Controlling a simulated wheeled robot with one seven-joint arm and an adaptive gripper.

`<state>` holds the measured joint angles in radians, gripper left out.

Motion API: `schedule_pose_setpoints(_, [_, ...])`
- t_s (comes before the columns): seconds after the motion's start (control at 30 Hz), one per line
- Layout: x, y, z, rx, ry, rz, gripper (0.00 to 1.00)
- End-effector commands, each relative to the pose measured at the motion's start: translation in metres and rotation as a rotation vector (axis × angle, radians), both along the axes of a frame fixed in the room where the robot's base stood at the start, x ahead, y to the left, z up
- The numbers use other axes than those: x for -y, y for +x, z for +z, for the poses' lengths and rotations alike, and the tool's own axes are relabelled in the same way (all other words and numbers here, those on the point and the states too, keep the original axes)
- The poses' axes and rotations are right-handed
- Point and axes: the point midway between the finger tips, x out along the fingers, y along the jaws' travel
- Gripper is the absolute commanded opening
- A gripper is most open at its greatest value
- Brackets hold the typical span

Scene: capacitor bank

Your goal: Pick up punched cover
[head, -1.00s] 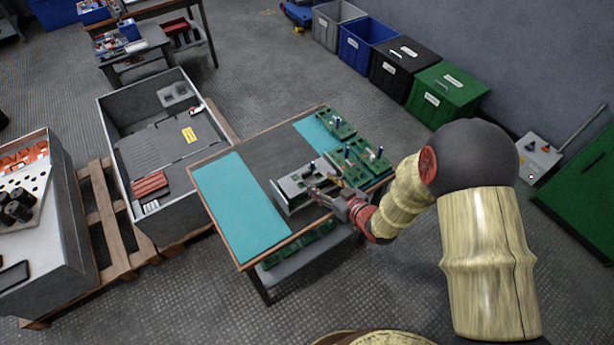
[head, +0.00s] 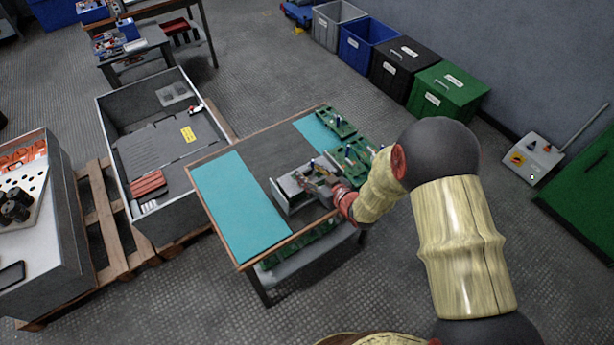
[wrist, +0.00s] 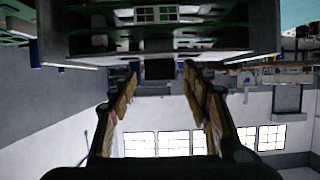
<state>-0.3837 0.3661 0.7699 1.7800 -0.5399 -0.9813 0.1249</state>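A grey metal housing (head: 290,196) stands on the workbench, right of the large teal mat. In the wrist view the two fingers (wrist: 162,78) are apart. I cannot tell whether the fingers touch anything.
Green circuit boards (head: 352,158) with blue-topped posts stand close behind and right of the gripper. The teal mat (head: 240,208) is clear. A grey crate (head: 118,185) on a pallet stands left of the bench. Coloured bins (head: 447,90) line the wall.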

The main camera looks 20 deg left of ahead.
Motion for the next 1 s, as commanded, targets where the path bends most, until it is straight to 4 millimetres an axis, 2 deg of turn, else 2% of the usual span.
schedule_pose_setpoints(0.8, [0.0004, -0.0001, -0.0002, 0.0, 0.0, 0.0, 0.0])
schedule_pose_setpoints(1.0, [0.0001, 0.0003, 0.0008, 0.001, 0.0, 0.0, 0.0])
